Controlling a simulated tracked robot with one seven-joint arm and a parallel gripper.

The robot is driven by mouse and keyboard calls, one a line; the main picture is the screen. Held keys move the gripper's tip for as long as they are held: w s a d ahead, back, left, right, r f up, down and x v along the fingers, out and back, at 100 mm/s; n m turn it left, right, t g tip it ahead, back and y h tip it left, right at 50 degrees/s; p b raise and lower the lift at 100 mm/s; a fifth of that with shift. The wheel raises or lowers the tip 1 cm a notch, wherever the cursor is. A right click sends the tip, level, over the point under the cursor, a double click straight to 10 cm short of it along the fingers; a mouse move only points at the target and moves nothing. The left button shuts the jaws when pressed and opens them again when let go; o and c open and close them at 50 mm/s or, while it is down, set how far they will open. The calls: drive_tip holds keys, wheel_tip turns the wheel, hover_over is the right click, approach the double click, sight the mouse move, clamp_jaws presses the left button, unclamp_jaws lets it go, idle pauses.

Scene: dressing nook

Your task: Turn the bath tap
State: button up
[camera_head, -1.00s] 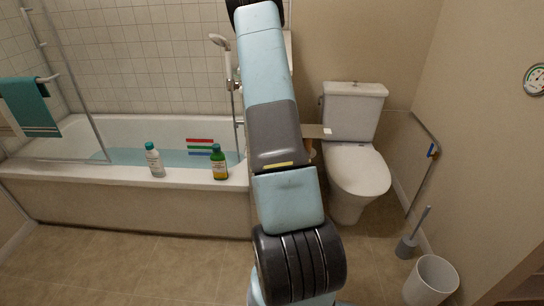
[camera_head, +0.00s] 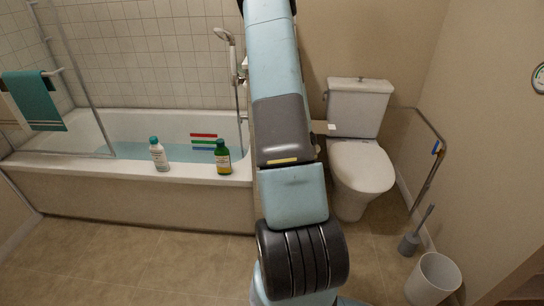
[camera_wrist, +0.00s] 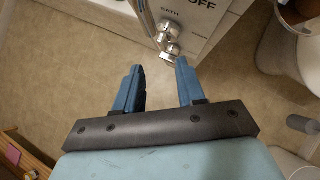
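The chrome bath tap (camera_wrist: 170,40) shows at the top of the wrist view, on a white panel (camera_wrist: 205,30) with the lettering "BATH" and "OFF". My gripper (camera_wrist: 158,68) has its two blue fingers apart, with nothing between them. The fingertips are just below the tap in the picture; I see no clear contact. In the head view my arm hides my gripper and most of the tap area, at the right end of the bathtub (camera_head: 130,172). The hand shower (camera_head: 226,37) hangs on the wall left of my arm.
A white bottle (camera_head: 159,155) and a green bottle (camera_head: 222,158) stand on the tub's front rim. The toilet (camera_head: 360,165) is right of my arm, with a brush (camera_head: 410,243) and a bin (camera_head: 433,280). Floor in front of the tub is clear.

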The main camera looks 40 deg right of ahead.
drive_tip(key=s+a, duration=0.1)
drive_tip(key=s, duration=0.5)
drive_tip(key=shift+s, duration=0.25)
drive_tip(key=w+a+r+n+y, duration=0.35)
drive_tip(key=a+r+n, duration=0.45)
drive_tip(key=a+r, duration=0.3)
drive_tip(key=w+a+r+n+y, duration=0.2)
drive_tip(key=a+r+n+y, duration=0.2)
drive_tip(key=a+r+n, duration=0.6)
drive_tip(key=s+a+r+n+g, duration=0.4)
drive_tip(key=s+a+r+n, duration=0.5)
drive_tip(key=a+r+n, duration=0.15)
drive_tip(key=s+r+n+t+h, duration=0.1)
drive_tip(key=s+r+n+h, duration=0.5)
drive_tip(key=s+r+n, duration=0.3)
drive_tip(key=shift+s+d+t, duration=0.4)
drive_tip(key=shift+d, duration=0.05)
